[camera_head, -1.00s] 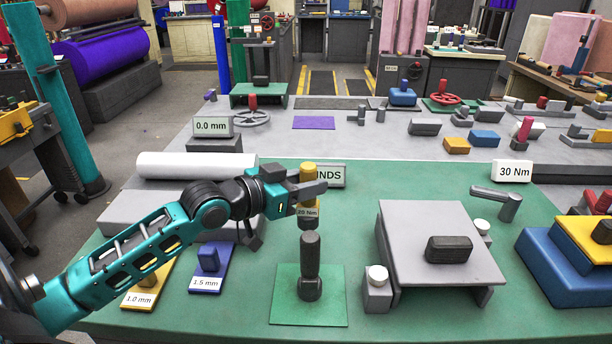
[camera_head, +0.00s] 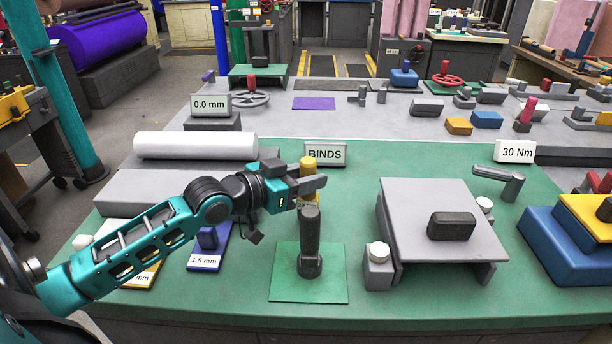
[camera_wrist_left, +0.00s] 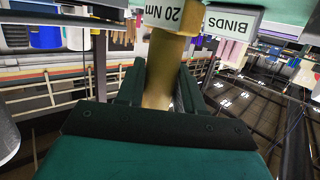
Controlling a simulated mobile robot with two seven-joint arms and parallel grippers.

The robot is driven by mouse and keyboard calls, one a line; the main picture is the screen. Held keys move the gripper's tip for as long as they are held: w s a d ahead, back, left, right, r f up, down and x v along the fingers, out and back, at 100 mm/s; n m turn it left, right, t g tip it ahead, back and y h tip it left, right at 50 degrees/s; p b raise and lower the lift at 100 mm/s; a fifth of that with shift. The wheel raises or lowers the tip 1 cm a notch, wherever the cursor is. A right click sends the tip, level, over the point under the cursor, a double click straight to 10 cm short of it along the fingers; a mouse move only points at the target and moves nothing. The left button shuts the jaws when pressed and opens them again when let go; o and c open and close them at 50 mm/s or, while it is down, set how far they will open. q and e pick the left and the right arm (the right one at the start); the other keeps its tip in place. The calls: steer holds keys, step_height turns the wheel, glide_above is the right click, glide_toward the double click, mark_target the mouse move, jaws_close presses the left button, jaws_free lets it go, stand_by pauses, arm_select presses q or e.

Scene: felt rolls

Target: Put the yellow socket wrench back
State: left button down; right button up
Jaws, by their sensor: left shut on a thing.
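The yellow socket wrench (camera_head: 307,164) is upright in my left gripper (camera_head: 308,185), which is shut on it. The wrist view shows its yellow shaft (camera_wrist_left: 163,75) between the fingers, with an upside-down "20 Nm" label at its head. In the head view a dark upright post (camera_head: 309,242) stands on a green square mat (camera_head: 285,285). The post's top covers the wrench's lower end, so I cannot tell whether they touch. My right gripper is out of view.
A "BINDS" sign (camera_head: 325,154) stands just behind the wrench. A grey raised plate (camera_head: 425,195) with a dark block is to the right. A blue tag stand (camera_head: 205,258) and a white roll (camera_head: 195,145) are to the left. Green tabletop is free around the mat.

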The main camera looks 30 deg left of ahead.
arm_select(q)
steer(key=shift+f, duration=0.5)
steer(key=c, duration=0.6)
jaws_free()
steer(key=shift+c, duration=0.2)
steer(key=shift+s, duration=0.1)
steer(key=p+v, duration=0.1)
steer(key=v, duration=1.1)
steer(key=shift+s, duration=0.3)
steer(key=shift+a, duration=0.2)
